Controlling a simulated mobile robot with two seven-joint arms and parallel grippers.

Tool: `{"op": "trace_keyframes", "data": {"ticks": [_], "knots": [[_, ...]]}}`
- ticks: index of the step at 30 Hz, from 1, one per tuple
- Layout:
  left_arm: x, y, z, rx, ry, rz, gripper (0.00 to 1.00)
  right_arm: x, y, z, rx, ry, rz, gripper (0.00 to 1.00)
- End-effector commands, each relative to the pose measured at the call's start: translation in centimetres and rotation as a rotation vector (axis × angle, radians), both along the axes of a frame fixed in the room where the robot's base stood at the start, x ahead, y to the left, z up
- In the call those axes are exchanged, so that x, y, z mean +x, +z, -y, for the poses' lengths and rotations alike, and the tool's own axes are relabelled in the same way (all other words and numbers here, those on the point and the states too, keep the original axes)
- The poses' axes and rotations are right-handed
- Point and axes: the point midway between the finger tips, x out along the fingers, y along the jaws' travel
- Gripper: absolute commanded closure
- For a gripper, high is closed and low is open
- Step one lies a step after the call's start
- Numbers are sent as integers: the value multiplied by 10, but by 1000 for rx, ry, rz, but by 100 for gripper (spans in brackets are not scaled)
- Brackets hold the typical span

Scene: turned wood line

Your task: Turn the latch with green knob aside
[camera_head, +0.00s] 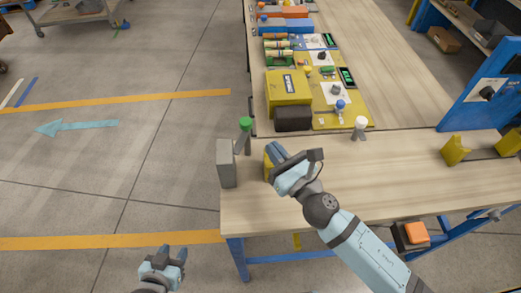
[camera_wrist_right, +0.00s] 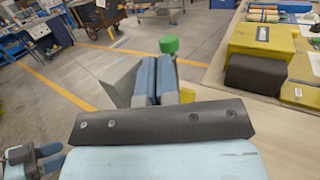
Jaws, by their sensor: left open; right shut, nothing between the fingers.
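The latch's green knob (camera_head: 245,124) stands on a grey stem near the left end of the wooden table, beside an upright grey block (camera_head: 227,163). My right gripper (camera_head: 275,150) is shut and empty just right of the knob, above the table. In the right wrist view the green knob (camera_wrist_right: 169,45) shows just beyond the shut fingers (camera_wrist_right: 156,62), with the grey block (camera_wrist_right: 118,80) to their left. The fingers hide the stem there; I cannot tell whether they touch it. My left gripper (camera_head: 172,252) is open and empty over the floor.
A yellow piece (camera_head: 268,168) is partly hidden behind my right gripper. A white knob (camera_head: 360,122) stands further right. A yellow box (camera_head: 288,87) and a dark block (camera_head: 293,118) sit behind. The table's front middle is clear.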

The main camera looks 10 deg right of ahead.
Motion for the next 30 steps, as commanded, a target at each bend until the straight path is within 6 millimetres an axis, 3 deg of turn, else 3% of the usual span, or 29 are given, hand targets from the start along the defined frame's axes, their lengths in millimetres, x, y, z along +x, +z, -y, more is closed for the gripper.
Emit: {"op": "trace_keyframes", "data": {"ticks": [5,10,15,18,23,30], "knots": [[0,-4,0,0,0,0,57,5,18,19,-45,311,77,100],[0,-6,0,0,0,0,57,3,3,45,-183,549,-73,100],[0,-7,0,0,0,1,57,2,-15,71,-291,627,-253,100],[0,-7,0,0,0,1,57,3,-20,78,-314,636,-304,100],[0,-3,0,0,0,0,57,8,-23,67,-315,639,-317,100],[0,8,0,0,0,0,57,28,-36,25,-312,639,-315,100]]}}
